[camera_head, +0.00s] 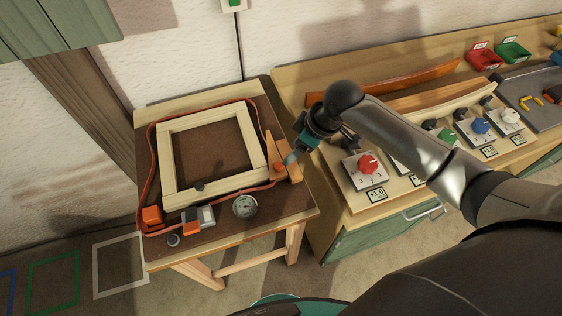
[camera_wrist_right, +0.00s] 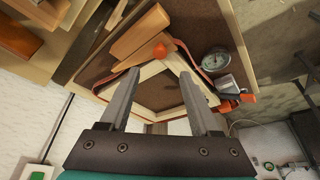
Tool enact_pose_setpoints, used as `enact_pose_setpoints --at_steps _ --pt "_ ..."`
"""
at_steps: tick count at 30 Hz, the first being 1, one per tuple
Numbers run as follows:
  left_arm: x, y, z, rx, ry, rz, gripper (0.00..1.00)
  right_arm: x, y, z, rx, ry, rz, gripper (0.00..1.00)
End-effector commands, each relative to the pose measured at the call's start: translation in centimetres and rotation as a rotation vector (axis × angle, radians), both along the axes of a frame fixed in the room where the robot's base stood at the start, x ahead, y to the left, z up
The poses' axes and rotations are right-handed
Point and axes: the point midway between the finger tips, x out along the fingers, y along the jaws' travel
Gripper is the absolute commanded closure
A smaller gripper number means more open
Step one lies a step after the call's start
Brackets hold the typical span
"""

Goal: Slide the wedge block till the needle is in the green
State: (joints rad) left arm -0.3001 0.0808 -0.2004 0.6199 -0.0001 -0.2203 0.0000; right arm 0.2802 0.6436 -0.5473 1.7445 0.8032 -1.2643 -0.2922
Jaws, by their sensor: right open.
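The wooden wedge block (camera_head: 270,150) with an orange knob (camera_head: 279,168) lies along the right side of the pale wooden frame (camera_head: 182,122) on the small table. In the right wrist view the wedge (camera_wrist_right: 138,34) and its knob (camera_wrist_right: 160,52) lie beyond the fingertips. An orange-brown strap (camera_head: 153,170) runs around the frame. The round dial gauge (camera_head: 245,206) is at the table's front; its needle and any green zone are too small to read. My right gripper (camera_head: 289,159) is close to the knob, open, with nothing between its fingers in the right wrist view (camera_wrist_right: 163,85). My left gripper is not in view.
A grey and orange clamp (camera_head: 199,219) sits near the table's front. To the right, a bench (camera_head: 330,205) carries bent laths (camera_head: 385,88), a red-knob box (camera_head: 366,168) and several other knob boxes, with coloured bins behind. The frame's inside is clear.

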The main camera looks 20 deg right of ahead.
Motion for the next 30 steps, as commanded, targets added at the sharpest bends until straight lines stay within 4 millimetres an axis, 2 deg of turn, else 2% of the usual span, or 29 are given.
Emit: enact_pose_setpoints --at_steps 1,9,15,21,30 --pt "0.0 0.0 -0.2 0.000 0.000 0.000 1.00 0.3 0.4 -1.0 0.002 0.002 -0.001 0.36" --pt "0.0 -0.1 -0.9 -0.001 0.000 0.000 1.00 1.4 1.6 -5.2 0.001 0.001 -0.001 0.36" --pt "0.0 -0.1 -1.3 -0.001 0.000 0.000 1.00 2.1 2.3 -7.4 0.000 -0.001 -0.001 0.36" --pt "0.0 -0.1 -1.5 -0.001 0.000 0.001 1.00 2.4 2.6 -8.5 -0.002 -0.002 0.000 0.36" --pt "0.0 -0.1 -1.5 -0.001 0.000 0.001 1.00 2.5 2.6 -8.6 -0.001 -0.002 0.000 0.36"
